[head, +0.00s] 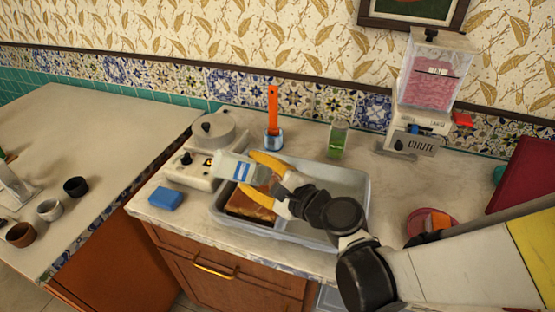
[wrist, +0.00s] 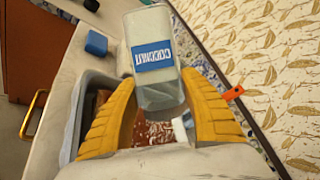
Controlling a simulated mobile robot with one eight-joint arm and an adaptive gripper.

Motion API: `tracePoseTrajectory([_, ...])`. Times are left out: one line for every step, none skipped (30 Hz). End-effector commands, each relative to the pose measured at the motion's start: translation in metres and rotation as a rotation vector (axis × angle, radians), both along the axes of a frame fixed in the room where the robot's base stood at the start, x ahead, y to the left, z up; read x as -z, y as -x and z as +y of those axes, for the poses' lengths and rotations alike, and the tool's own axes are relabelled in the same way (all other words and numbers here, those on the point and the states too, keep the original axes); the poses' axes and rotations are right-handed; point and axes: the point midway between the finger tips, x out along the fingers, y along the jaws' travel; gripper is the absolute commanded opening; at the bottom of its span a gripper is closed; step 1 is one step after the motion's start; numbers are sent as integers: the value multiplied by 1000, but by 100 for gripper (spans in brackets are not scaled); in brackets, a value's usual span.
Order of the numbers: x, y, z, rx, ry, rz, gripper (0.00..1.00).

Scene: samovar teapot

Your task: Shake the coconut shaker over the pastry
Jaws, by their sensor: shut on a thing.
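The coconut shaker (head: 230,166) is a clear and whitish container with a blue label. The label reads "COCONUT" in the wrist view (wrist: 153,57). My gripper (head: 250,171) has yellow fingers shut on the shaker's sides. It holds the shaker tilted, above the left part of a grey tray (head: 345,180). The brown pastry (head: 240,208) lies in that tray, below the shaker and partly hidden by it and my gripper. In the wrist view the pastry (wrist: 152,134) shows between the fingers with white flecks on it.
A blue sponge (head: 165,198) lies left of the tray. A white hot plate with a pot (head: 212,130), an orange-handled brush (head: 273,120) and a green-filled glass (head: 338,140) stand behind. A pink-filled dispenser (head: 435,80) stands at the back right. Cups (head: 76,187) are on the left counter.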

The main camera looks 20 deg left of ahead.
Motion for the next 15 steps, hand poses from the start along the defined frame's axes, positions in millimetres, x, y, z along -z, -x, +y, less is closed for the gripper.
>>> tracePoseTrajectory([13,0,0,0,0,0,10])
tracePoseTrajectory([18,0,0,0,0,0,10])
tracePoseTrajectory([23,0,0,0,0,0,10])
tracePoseTrajectory([25,0,0,0,0,0,10])
tracePoseTrajectory([26,0,0,0,0,0,10])
tracePoseTrajectory([25,0,0,0,0,0,10])
tracePoseTrajectory([24,0,0,0,0,0,10])
tracePoseTrajectory([23,0,0,0,0,0,10])
tracePoseTrajectory([23,0,0,0,0,0,10])
tracePoseTrajectory([23,0,0,0,0,0,10])
tracePoseTrajectory([22,0,0,0,0,0,10])
tracePoseTrajectory([22,0,1,0,0,0,10])
tracePoseTrajectory([22,0,2,-1,0,0,10])
tracePoseTrajectory([22,0,4,-2,1,-1,10])
tracePoseTrajectory([23,0,8,-3,1,0,10])
